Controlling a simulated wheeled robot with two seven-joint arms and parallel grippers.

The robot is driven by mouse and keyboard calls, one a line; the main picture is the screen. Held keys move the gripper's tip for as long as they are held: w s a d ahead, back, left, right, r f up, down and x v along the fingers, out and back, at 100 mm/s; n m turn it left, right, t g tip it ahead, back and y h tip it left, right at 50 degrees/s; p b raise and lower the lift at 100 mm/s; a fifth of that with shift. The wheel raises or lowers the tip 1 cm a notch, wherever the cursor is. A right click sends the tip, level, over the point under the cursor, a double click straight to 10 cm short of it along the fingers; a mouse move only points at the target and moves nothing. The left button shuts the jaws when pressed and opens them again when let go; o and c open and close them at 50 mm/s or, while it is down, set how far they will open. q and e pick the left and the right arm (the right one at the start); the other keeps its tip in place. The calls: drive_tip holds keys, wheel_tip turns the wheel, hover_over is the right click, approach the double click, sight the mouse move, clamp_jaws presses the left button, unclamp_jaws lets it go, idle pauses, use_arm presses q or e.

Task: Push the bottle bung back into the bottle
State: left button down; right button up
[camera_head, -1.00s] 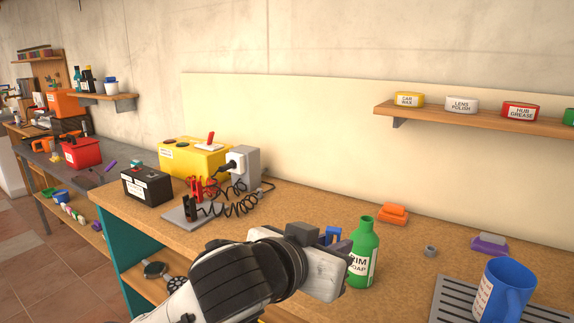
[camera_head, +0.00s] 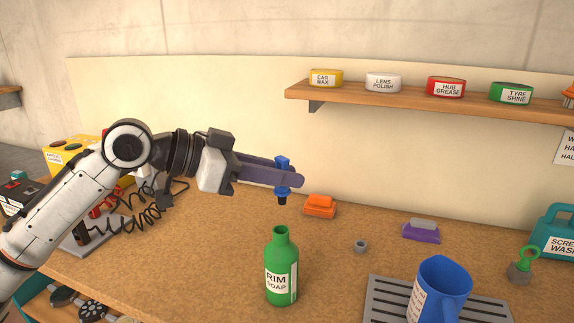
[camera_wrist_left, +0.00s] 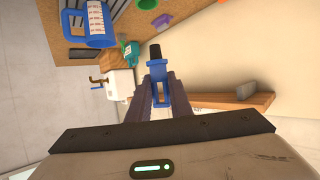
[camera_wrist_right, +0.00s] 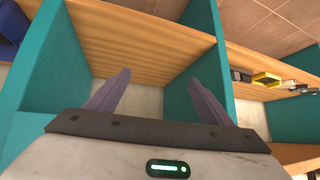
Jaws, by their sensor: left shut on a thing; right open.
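The green bottle (camera_head: 281,270), labelled RIM SOAP, stands upright on the workbench with an open mouth. My left gripper (camera_head: 284,178) is shut on the bung (camera_head: 283,163), a blue piece with a black plug end. The bung hangs upright, plug down, in the air above and behind the bottle's mouth, apart from it. In the left wrist view the bung (camera_wrist_left: 158,71) sits between the fingertips with its black end pointing away from the palm. My right gripper (camera_wrist_right: 155,88) is open and empty, seen only in its wrist view, by the bench's teal compartments.
A blue mug (camera_head: 440,288) stands on a grey slotted tray (camera_head: 385,290) to the right. Behind are an orange block (camera_head: 320,205), a small grey ring (camera_head: 361,245) and a purple block (camera_head: 421,232). A wall shelf (camera_head: 430,103) holds several tins. Bench around the bottle is clear.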

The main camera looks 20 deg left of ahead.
sight(280, 194)
use_arm(q)
drive_tip(key=shift+s+r, duration=0.15)
use_arm(e)
drive_tip(key=shift+s+f, duration=0.1)
drive_tip(key=shift+s, duration=0.3)
use_arm(q)
drive_tip(key=shift+a+r+p, duration=0.1)
drive_tip(key=shift+p, duration=0.2)
drive_tip(key=shift+f+b, duration=1.25)
drive_tip(key=shift+f, duration=1.2)
use_arm(e)
drive_tip(key=shift+a+f, duration=0.1)
drive_tip(key=shift+f, duration=0.85)
drive_tip(key=shift+w+r, duration=0.1)
drive_tip(key=shift+w, duration=0.05)
drive_tip(key=shift+r, duration=0.1)
use_arm(q)
drive_tip(key=shift+p, duration=0.3)
use_arm(e)
drive_tip(key=shift+r, duration=0.3)
